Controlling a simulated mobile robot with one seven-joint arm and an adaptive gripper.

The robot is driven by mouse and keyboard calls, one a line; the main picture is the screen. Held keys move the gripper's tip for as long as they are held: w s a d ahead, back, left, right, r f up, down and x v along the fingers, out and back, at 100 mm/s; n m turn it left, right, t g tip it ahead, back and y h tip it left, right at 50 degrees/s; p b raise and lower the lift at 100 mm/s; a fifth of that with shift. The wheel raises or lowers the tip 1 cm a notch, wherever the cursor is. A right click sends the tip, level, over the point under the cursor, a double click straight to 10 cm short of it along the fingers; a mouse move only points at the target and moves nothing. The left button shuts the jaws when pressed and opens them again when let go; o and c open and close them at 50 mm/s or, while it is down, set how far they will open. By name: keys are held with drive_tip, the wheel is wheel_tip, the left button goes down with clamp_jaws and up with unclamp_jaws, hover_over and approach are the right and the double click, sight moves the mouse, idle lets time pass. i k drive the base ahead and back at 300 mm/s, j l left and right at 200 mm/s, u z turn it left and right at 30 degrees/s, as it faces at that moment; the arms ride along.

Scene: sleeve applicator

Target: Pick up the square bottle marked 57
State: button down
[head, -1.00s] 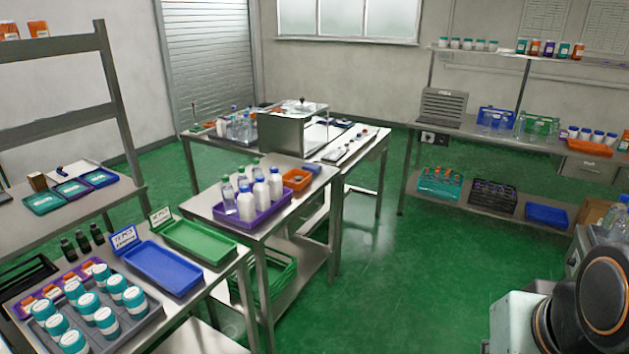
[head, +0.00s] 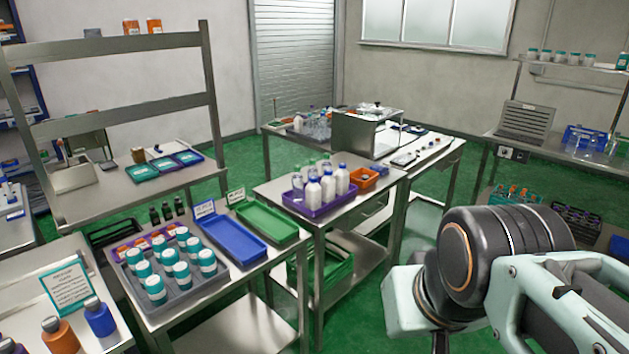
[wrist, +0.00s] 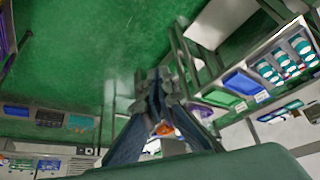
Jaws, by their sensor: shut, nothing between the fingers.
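No number 57 can be read on any bottle, so I cannot tell which one is the marked bottle. Several white and clear bottles (head: 328,187) stand upright in a purple tray (head: 306,207) on the middle steel table. An orange bottle (head: 60,336) and a blue bottle (head: 99,317) stand on the table at the near left. My gripper (wrist: 155,84) is shut and empty in the wrist view, over green floor and away from the tables. In the head view my arm is at the lower right, with the gripper itself out of sight.
Left of the middle table, a bench holds a grey rack of teal-capped jars (head: 168,265), a blue tray (head: 228,242) and a green tray (head: 266,222). A steel box (head: 362,134) stands on the back table. Free green floor (head: 373,300) lies between the tables and my arm.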

sight(328, 183)
drive_tip(key=i+j+z, duration=0.15)
drive_tip(key=i, duration=0.3)
drive_tip(key=i+z, duration=0.2)
drive_tip(key=i, duration=0.25)
drive_tip(key=i+j+z, duration=0.15)
drive_tip(key=i, duration=0.25)
drive_tip(key=i+j+z, duration=0.2)
drive_tip(key=i+j, duration=0.15)
drive_tip(key=i, duration=0.1)
